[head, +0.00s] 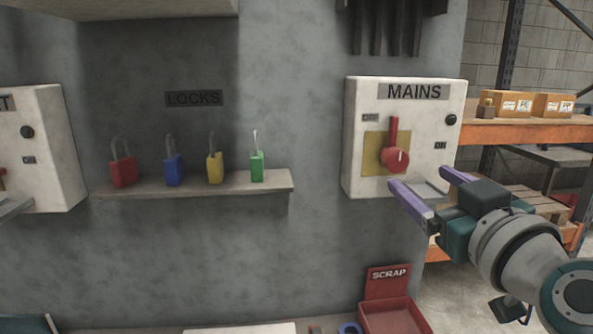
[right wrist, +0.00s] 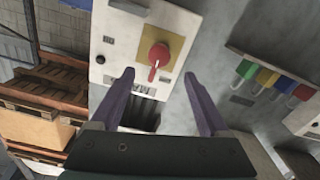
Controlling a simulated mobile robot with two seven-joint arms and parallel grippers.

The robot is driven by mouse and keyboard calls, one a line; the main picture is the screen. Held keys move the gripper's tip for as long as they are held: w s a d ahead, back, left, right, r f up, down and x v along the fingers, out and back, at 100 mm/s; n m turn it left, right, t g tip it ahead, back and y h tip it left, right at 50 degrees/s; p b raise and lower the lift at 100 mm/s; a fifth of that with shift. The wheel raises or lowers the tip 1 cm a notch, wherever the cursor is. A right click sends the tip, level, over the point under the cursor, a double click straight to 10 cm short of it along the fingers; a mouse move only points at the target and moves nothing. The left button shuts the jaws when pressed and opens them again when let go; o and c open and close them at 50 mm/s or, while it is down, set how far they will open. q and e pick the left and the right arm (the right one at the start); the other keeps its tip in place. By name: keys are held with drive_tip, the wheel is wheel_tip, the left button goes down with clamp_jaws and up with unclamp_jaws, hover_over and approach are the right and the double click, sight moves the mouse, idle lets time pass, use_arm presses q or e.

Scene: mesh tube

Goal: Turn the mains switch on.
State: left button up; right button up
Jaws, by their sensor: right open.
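The mains box (head: 355,140) is a white panel on the grey wall, right of centre in the head view, labelled MAINS. Its red rotary switch (head: 396,155) sits on a yellow plate (head: 374,150), with its handle pointing straight up. The OFF label (head: 370,118) is at upper left and the ON label (head: 440,145) at right. My right gripper (head: 422,180) is open and empty, below and in front of the switch. In the right wrist view, the switch (right wrist: 158,55) shows upside down, beyond and between the open fingertips (right wrist: 159,77), apart from them.
A shelf (head: 200,187) with red, blue, yellow and green padlocks is left of the mains box. Another white box (head: 55,150) is at far left. A red scrap bin (head: 390,318) stands below. Orange racking (head: 530,133) with cartons is at right.

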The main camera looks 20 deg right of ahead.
sight(399, 162)
drive_tip(key=b+x, duration=0.2)
drive_tip(key=x, duration=0.6)
drive_tip(key=shift+w+d+b, duration=0.1)
drive_tip(key=shift+d+b, duration=0.05)
drive_tip(key=shift+b, duration=0.15)
drive_tip(key=shift+w, duration=0.4)
drive_tip(key=c, duration=0.4)
clamp_jaws()
